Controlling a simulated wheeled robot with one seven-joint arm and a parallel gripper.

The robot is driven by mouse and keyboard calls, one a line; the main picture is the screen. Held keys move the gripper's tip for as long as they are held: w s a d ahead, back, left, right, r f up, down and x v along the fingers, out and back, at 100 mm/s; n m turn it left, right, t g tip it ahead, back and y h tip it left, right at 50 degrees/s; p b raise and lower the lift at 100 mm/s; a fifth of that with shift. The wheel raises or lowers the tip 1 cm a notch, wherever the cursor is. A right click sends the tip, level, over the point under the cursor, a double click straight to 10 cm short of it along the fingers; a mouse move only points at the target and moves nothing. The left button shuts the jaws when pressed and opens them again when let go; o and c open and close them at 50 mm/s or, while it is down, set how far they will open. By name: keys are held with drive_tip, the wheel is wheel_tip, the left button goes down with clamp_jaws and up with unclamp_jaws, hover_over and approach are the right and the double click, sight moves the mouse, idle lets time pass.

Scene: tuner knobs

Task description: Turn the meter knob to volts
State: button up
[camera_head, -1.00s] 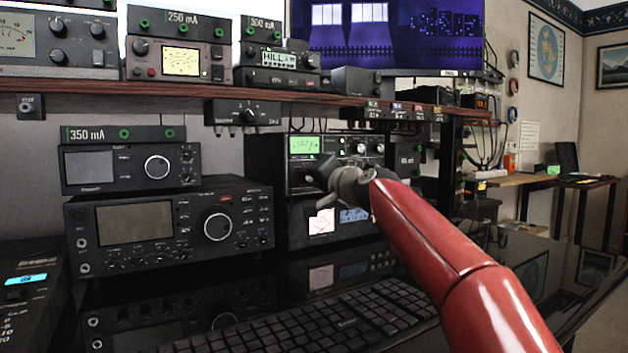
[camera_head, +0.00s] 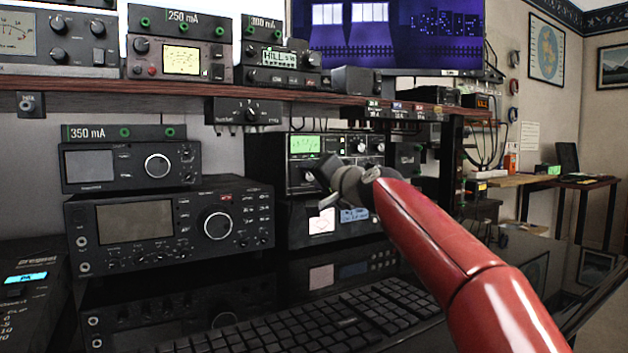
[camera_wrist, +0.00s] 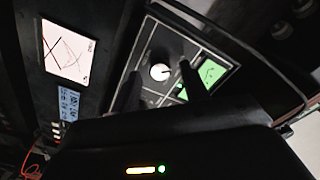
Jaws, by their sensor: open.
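My gripper (camera_head: 317,182) is in front of the tuner's left part in the head view. In the wrist view my gripper (camera_wrist: 163,88) is open, with one dark finger on each side of the knob. I cannot tell whether the fingers touch it. The marks around the knob are too small to read.
A radio (camera_head: 168,228) with a large dial stands to the left, with a smaller unit (camera_head: 130,165) on top. A keyboard (camera_head: 330,315) lies on the glossy desk in front. The shelf (camera_head: 185,92) with more equipment runs above. A lit-screen unit (camera_head: 320,222) is below the tuner.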

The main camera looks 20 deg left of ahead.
drive_tip(key=b+v, duration=0.2)
drive_tip(key=v, duration=0.5)
